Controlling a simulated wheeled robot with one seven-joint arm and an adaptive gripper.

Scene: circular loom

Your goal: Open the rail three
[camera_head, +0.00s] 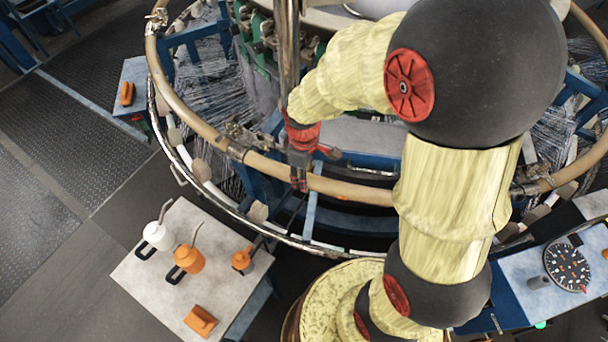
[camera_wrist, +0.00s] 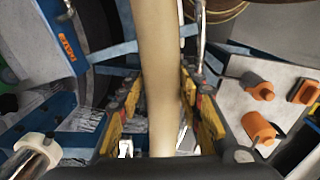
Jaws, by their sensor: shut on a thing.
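A tan curved rail (camera_head: 345,188) runs around the front of the circular loom. Metal latch-like fittings sit on it, one at the left (camera_head: 236,140) and one at the right (camera_head: 533,180). My gripper (camera_head: 299,180) is on the front stretch of the rail, between these fittings. In the wrist view the rail (camera_wrist: 158,70) passes straight up between the yellow-padded fingers of my gripper (camera_wrist: 160,112), which are closed around it. No number shows on the rail. My arm hides part of the rail to the right.
A grey side table (camera_head: 150,270) at lower left holds a white oil can (camera_head: 158,236), an orange can (camera_head: 188,259) and small orange items. A blue bench with a round dial (camera_head: 567,268) stands at lower right. Dark floor (camera_head: 60,290) is free at left.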

